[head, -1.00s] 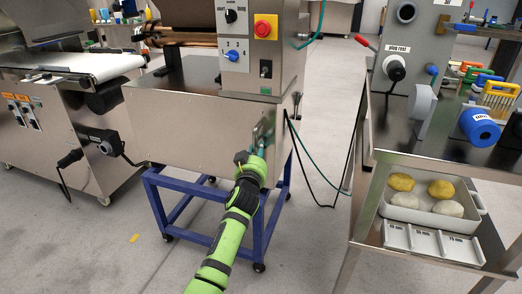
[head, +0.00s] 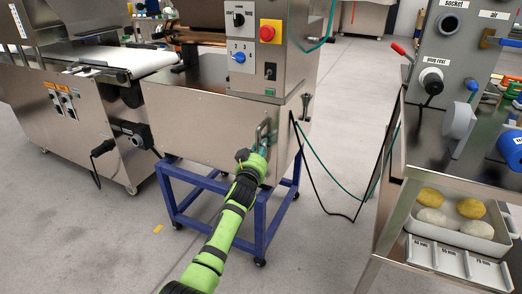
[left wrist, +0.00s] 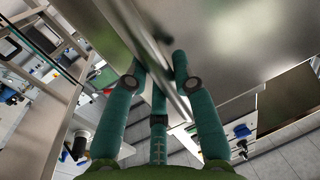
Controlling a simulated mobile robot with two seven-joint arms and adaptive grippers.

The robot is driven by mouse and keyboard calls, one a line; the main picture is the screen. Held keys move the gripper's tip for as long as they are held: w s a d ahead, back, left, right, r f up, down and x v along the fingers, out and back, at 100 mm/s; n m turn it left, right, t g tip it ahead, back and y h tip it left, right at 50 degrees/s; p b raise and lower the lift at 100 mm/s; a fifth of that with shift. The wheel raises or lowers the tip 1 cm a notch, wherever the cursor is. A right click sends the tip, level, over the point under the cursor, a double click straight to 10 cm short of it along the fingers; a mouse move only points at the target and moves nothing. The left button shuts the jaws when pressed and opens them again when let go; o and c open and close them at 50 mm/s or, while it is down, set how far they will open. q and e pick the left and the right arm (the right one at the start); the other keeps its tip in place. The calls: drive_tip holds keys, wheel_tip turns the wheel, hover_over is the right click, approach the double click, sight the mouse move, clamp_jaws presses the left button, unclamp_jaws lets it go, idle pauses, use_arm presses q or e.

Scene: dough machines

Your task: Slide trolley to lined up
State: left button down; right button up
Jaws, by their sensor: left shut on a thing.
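The trolley is a steel machine body (head: 200,110) on a blue wheeled frame (head: 215,187), with a control panel (head: 252,45) on top. My left gripper (head: 260,148) reaches its front right side, at a small metal handle (head: 263,130). In the left wrist view the teal fingers (left wrist: 160,64) are closed around the handle's bar (left wrist: 166,50). The conveyor machine (head: 95,120) stands to the left, its belt end partly behind the trolley. I cannot tell whether the two touch. My right gripper is not in view.
A steel table (head: 395,215) on the right holds a tray of dough balls (head: 462,240) on its lower shelf. Cables (head: 340,213) hang between trolley and table. A yellow scrap (head: 158,229) lies on the grey floor.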

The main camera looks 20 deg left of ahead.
use_arm(q)
drive_tip(key=c, duration=1)
unclamp_jaws()
drive_tip(key=shift+d, duration=0.8)
drive_tip(key=shift+a, duration=0.15)
drive_tip(key=s+d, duration=0.2)
drive_tip(key=s, duration=1)
drive_tip(key=shift+w, duration=0.1)
